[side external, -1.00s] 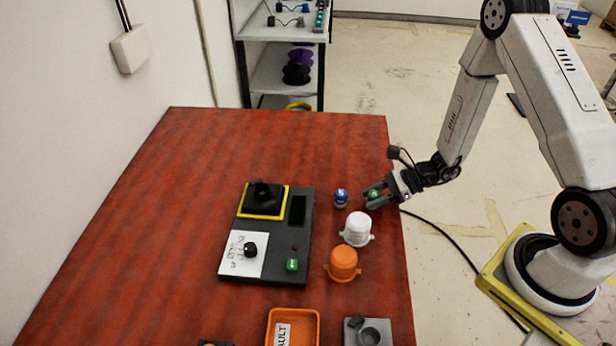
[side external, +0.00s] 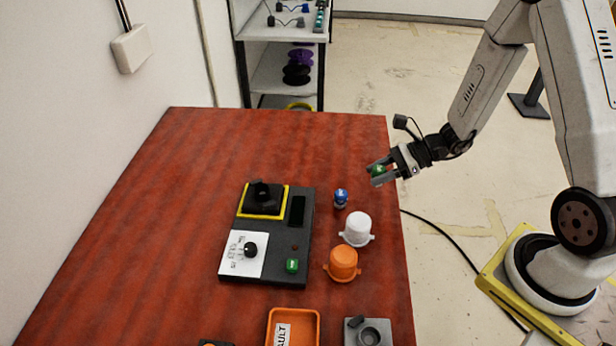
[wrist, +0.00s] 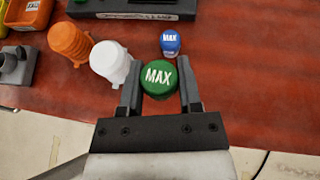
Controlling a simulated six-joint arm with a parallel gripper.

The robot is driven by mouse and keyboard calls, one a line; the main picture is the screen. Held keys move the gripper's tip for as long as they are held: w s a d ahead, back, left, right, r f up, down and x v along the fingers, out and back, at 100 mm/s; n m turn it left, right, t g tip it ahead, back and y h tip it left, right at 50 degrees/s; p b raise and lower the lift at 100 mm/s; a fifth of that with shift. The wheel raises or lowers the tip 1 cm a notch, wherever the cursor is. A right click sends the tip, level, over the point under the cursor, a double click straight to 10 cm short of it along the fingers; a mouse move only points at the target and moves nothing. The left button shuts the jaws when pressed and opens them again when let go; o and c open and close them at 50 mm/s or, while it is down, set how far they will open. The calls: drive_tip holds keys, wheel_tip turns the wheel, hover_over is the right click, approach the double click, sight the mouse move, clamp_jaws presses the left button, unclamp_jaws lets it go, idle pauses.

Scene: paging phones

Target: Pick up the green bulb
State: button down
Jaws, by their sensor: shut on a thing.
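The green bulb (side external: 378,170) is between the fingers of my gripper (side external: 379,173), held above the right edge of the red table. In the wrist view the green bulb (wrist: 159,78) shows its round top marked "MAX", with a finger of my gripper (wrist: 160,88) against each side. My gripper is shut on it. The bulb's lower part is hidden.
A blue bulb (side external: 341,197) stands on the table (side external: 170,200) near my gripper. A white cap (side external: 357,227) and an orange cap (side external: 343,262) stand nearer the front. A dark device (side external: 299,240) lies left of them; an orange tray (side external: 314,330) is in front. The back of the table is clear.

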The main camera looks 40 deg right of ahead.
drive_tip(key=shift+r, duration=1.1)
